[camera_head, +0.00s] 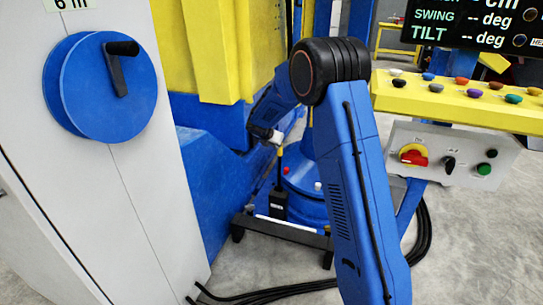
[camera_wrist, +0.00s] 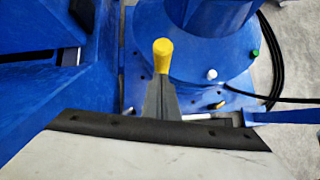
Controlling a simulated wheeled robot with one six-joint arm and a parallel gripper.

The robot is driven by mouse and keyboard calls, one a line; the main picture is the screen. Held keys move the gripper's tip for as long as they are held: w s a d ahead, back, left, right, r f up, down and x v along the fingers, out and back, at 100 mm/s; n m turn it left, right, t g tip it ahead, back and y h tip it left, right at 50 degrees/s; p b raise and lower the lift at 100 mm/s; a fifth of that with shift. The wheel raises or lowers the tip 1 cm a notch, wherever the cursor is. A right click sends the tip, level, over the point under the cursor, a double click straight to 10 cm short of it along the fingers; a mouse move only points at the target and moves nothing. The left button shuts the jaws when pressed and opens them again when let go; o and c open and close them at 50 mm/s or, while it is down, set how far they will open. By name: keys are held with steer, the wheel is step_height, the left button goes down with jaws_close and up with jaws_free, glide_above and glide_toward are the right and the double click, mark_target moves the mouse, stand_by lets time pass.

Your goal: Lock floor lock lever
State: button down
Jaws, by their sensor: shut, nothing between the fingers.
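The floor lock lever (camera_head: 280,160) is a thin upright lever with a yellow tip and a dark lower part. It stands by the black base frame, in front of the round blue base. My gripper (camera_head: 277,139) is in the head view, at the end of my blue arm, close above the lever's yellow tip. Its jaws are shut and empty. Whether it touches the tip cannot be told.
The black base frame (camera_head: 285,233) stands low on castors. A grey cabinet (camera_head: 145,190) with a blue crank wheel (camera_head: 100,87) is at left. A yellow control panel (camera_head: 460,102) is at right. Black cables (camera_head: 300,289) lie on the floor.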

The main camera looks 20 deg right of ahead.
steer(key=shift+w+d+r, duration=0.25)
steer(key=shift+w+d, duration=0.15)
steer(key=shift+w, duration=0.2)
steer(key=shift+w+d+r, duration=0.25)
steer(key=shift+w+d, duration=0.15)
steer(key=shift+w, duration=0.2)
steer(key=shift+d, duration=0.1)
steer(key=a+v, duration=0.1)
steer(key=v, duration=1.1)
steer(key=shift+w+a, duration=0.25)
steer(key=shift+w, duration=0.1)
steer(key=shift+f, duration=0.1)
